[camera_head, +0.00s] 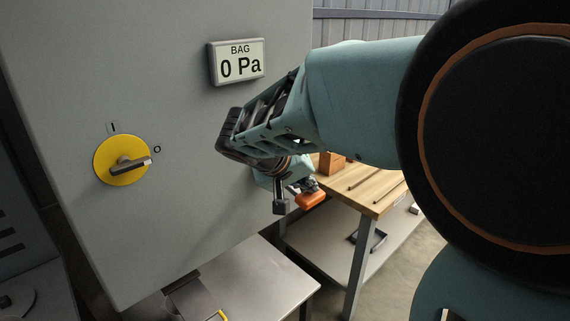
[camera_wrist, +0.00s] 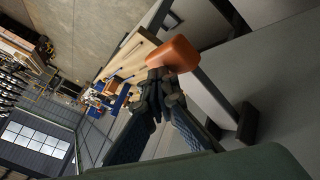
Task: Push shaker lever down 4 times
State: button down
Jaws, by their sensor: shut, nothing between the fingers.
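The shaker lever appears to be the part with the orange grip (camera_head: 311,199), low on the right side of the grey cabinet. In the wrist view the orange grip (camera_wrist: 172,55) is just beyond my fingertips. My gripper (camera_head: 303,185) is beside the grip in the head view, mostly hidden behind my own arm. In the wrist view my gripper (camera_wrist: 158,82) has its dark fingers together, with nothing between them. The fingertips overlap the grip's near edge; I cannot tell whether they touch. A dark block (camera_head: 281,205) hangs left of the grip.
The grey cabinet (camera_head: 200,140) carries a "BAG 0 Pa" display (camera_head: 237,63) and a yellow rotary switch (camera_head: 122,160). A wooden-topped workbench (camera_head: 375,190) stands behind the lever. A low metal surface (camera_head: 260,280) lies below. My arm blocks much of the right side.

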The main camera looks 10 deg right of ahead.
jog(key=shift+f+b, duration=0.95)
jog(key=shift+f, duration=0.1)
dwell(0.7)
jog(key=shift+r, duration=0.2)
dwell(0.4)
jog(key=shift+r+p, duration=1.45)
jog(key=shift+r, duration=1.5)
notch_tip(320, 180, up, 5)
jog(key=p, duration=0.3)
jog(key=shift+w+a, duration=0.1)
dwell(0.4)
